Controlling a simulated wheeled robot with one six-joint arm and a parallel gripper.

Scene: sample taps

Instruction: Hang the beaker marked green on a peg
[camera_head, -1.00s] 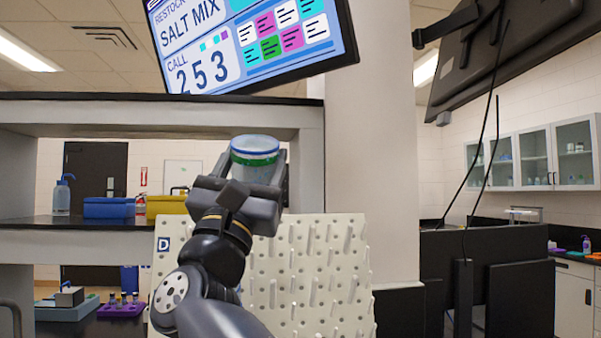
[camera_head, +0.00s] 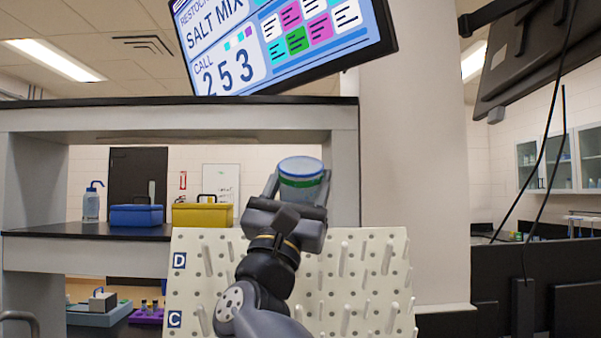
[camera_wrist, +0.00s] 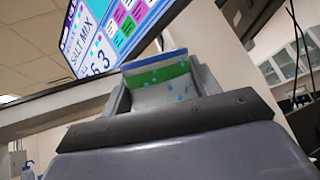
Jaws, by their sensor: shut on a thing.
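The beaker marked green (camera_head: 301,181) has a green band near its top and a blue rim. My gripper (camera_head: 299,192) is shut on it and holds it roughly upright, above the top edge of the pegboard. In the wrist view the beaker (camera_wrist: 160,82) sits between the two fingers, with its green band and blue drops showing. The pegboard (camera_head: 208,290) is pale, with rows of holes and several upward-slanting pegs (camera_head: 388,257). Labels D and C mark its left side. My arm hides the middle of the board.
A shelf unit (camera_head: 160,118) stands behind, with a blue box (camera_head: 136,215), a yellow box (camera_head: 202,215) and a wash bottle (camera_head: 92,203). A pale column (camera_head: 412,180) rises right of the beaker. A screen (camera_head: 290,45) hangs above. The board's right part is clear of my arm.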

